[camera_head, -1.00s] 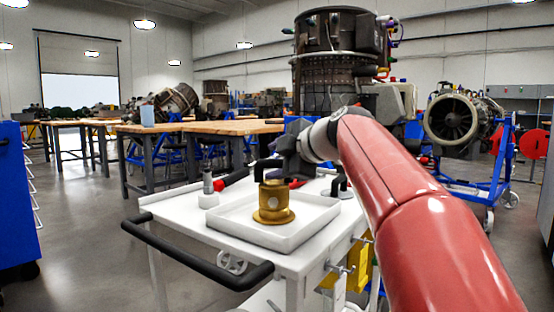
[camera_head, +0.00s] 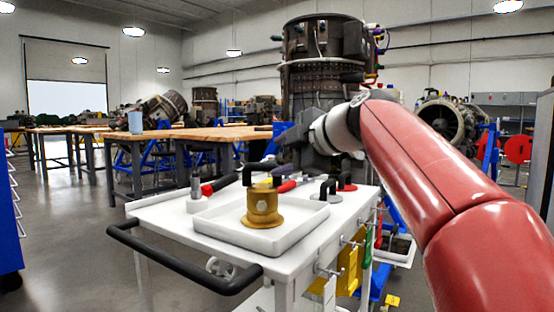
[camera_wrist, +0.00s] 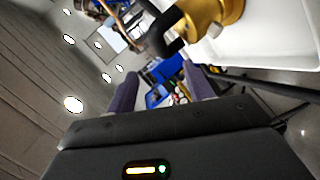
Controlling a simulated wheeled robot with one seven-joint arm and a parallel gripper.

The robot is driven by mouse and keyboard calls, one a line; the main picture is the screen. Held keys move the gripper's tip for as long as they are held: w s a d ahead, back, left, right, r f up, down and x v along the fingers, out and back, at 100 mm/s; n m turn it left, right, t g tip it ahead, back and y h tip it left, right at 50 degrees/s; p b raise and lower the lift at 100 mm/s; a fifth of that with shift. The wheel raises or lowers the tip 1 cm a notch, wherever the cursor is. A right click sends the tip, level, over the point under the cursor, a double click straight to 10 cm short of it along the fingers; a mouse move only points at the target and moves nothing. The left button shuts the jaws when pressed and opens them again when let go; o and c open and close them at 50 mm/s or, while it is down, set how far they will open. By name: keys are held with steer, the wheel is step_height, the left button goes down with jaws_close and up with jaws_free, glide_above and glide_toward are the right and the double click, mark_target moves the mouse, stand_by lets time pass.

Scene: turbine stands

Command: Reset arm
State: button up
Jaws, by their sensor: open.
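My gripper (camera_head: 280,150) is at the end of my red arm, above the back part of the white trolley. In the wrist view its two fingers (camera_wrist: 163,88) stand apart with nothing held between them. A gold cylindrical part (camera_head: 262,207) with a wide base stands upright in a white tray (camera_head: 290,238) on the trolley. A black curved handle (camera_head: 250,171) shows at its top. The gold part also shows at the top of the wrist view (camera_wrist: 207,22), beside and apart from the fingers.
The white trolley (camera_head: 170,213) has a black push bar (camera_head: 180,265) in front. Red and black handled tools (camera_head: 330,188) lie beside the tray. A large dark engine (camera_head: 322,70) stands behind. Wooden tables (camera_head: 215,133) are at the back left, with open floor (camera_head: 75,215) before them.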

steer(key=shift+s+d+r, duration=0.1)
steer(key=shift+s+d, duration=0.05)
steer(key=shift+s, duration=0.05)
steer(key=s+d+f+m+g+h+p, duration=0.1)
steer(key=s+d+f+m+h, duration=0.2)
steer(key=s+f+m, duration=0.4)
steer(key=s+d+f+m+g+h+p, duration=0.2)
steer(key=s+d+f+m, duration=0.4)
steer(key=s+f, duration=0.6)
steer(key=s+d+f+m+g+h+p, duration=0.1)
steer(key=s+d+f+m+h, duration=0.3)
steer(key=s+f+m, duration=0.4)
step_height(320, 180, down, 5)
steer(key=shift+s+d+r+m+g+p, duration=0.1)
steer(key=shift+s+d+m+g+p, duration=0.3)
steer(key=shift+s+p, duration=0.3)
